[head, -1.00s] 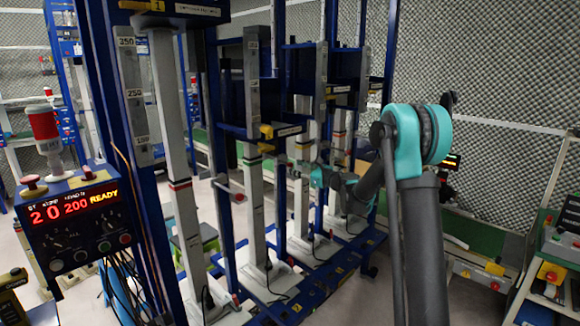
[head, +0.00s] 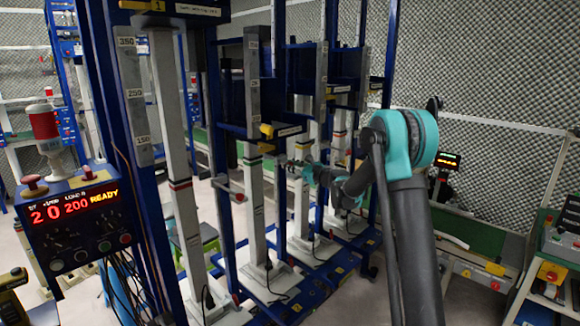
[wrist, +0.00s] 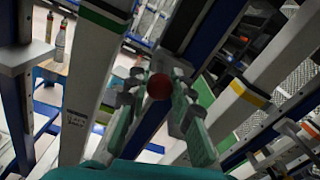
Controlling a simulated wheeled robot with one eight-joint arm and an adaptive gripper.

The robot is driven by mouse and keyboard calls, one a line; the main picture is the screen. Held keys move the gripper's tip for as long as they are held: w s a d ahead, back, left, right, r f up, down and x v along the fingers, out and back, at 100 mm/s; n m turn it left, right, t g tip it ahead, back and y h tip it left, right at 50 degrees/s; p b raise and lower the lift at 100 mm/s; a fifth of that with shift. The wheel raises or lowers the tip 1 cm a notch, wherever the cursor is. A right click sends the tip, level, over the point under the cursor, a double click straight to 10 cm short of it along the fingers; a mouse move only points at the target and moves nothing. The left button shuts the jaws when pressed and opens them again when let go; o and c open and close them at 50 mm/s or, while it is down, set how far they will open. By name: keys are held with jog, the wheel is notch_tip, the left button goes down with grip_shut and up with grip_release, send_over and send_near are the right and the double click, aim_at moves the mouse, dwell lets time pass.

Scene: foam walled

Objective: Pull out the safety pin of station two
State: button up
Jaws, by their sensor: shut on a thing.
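My gripper (head: 287,163) is shut on a red ball-shaped knob, the safety pin's knob (wrist: 158,86), which sits between the fingertips in the wrist view. The pin's shaft is hidden behind the knob, so I cannot tell whether it is still in its hole. In the head view my gripper is beside the second station's pale column (head: 256,205), to its right, and the held knob is too small to make out. Another red knob (head: 238,197) stands on the left of that column.
The control box (head: 80,220) at left reads 2, 0, 200 and READY. Blue frame posts (head: 279,195) and pale columns (head: 180,150) stand close around my gripper. A green bench (head: 470,240) is at right.

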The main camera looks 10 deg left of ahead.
grip_shut()
jog(key=v, duration=0.8)
jog(key=shift+s+d, duration=0.3)
jog(key=o, duration=1)
grip_release()
jog(key=shift+d, duration=0.1)
jog(key=shift+c, duration=0.2)
jog(key=v, duration=1.2)
jog(key=shift+s, duration=0.1)
